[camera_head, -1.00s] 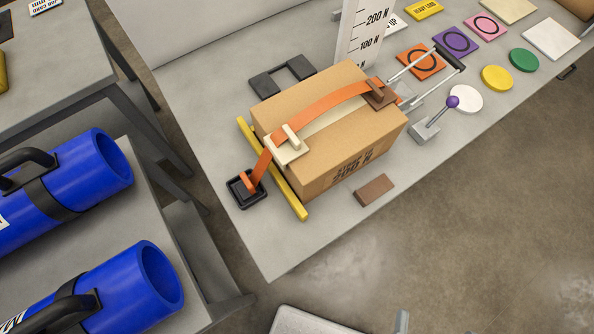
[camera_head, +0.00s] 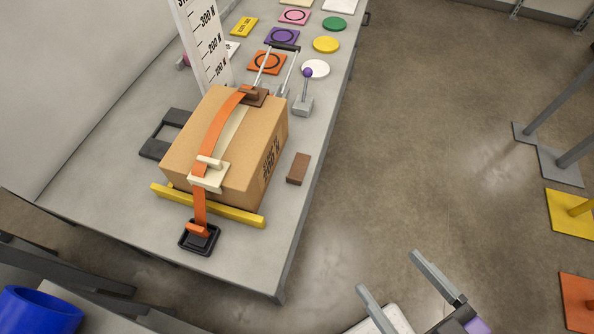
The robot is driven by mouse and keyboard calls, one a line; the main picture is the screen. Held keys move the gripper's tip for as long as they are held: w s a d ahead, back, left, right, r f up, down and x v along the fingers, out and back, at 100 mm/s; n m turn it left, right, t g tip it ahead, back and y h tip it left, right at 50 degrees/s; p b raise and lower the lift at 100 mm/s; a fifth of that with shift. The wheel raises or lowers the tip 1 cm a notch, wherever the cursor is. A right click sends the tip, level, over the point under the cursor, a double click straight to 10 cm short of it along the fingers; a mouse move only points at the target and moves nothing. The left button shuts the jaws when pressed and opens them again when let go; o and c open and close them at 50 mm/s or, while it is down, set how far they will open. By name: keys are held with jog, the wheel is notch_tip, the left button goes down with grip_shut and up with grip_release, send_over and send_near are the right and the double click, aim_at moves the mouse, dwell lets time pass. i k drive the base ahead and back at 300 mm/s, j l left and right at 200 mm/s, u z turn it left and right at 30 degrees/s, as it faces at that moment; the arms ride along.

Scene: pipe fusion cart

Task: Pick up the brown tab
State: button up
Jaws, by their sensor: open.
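A small brown tab (camera_head: 298,168) lies flat on the grey table, near its right edge and a little right of the cardboard box (camera_head: 262,125). A second brown piece (camera_head: 255,96) sits on the box's far top edge, at the orange strap (camera_head: 220,124). My gripper (camera_head: 390,273) is at the bottom of the view, over the floor, to the right of and nearer than the table. Its two grey fingers are spread with nothing between them. It is well apart from the tab.
A yellow bar (camera_head: 235,213) and black tray (camera_head: 200,238) stand at the box's near side. A lever with a purple knob (camera_head: 307,73) stands beyond the tab. Coloured discs and tiles lie farther back.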

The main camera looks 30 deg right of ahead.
aim_at(296, 174)
jog(key=l, duration=0.6)
jog(key=i+l+z, duration=0.1)
jog(key=l, duration=0.45)
jog(key=i+l, duration=0.1)
jog(key=l, duration=0.5)
jog(key=z, duration=0.05)
